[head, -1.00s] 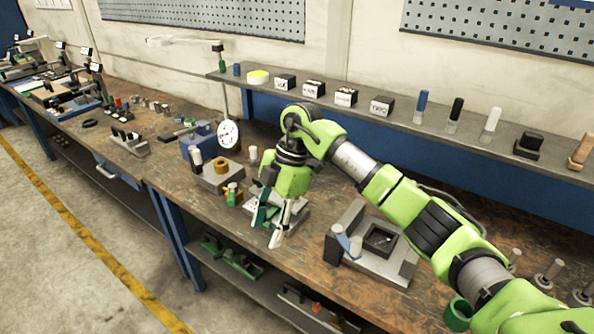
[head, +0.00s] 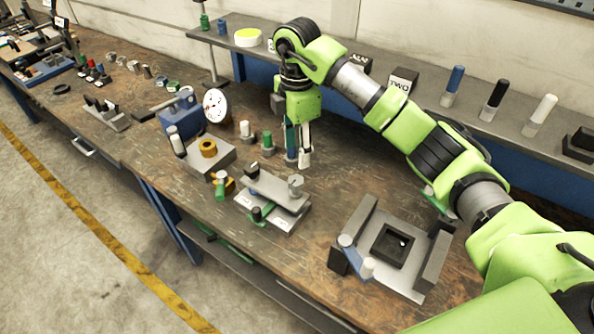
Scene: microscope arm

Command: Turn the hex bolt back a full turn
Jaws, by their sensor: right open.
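I cannot make out the hex bolt for sure; parts on the bench are too small to tell. My right gripper (head: 298,158) hangs fingers-down over the back of the wooden bench (head: 330,195), open, with one teal and one pale finger. I see nothing held between them. In front of it stands a grey clamp fixture (head: 268,192) with a green lever and a round silver knob (head: 295,184); the gripper is behind this knob, apart from it in the picture. Left of it a grey block carries a brass-coloured ring (head: 208,147). My left gripper is not in view.
A grey fixture with a black square pocket (head: 393,247) stands at the right. A dial gauge (head: 215,105) stands at the left, and green-topped pegs (head: 267,145) are close to the gripper. A shelf (head: 440,108) with blocks and handles runs behind my arm.

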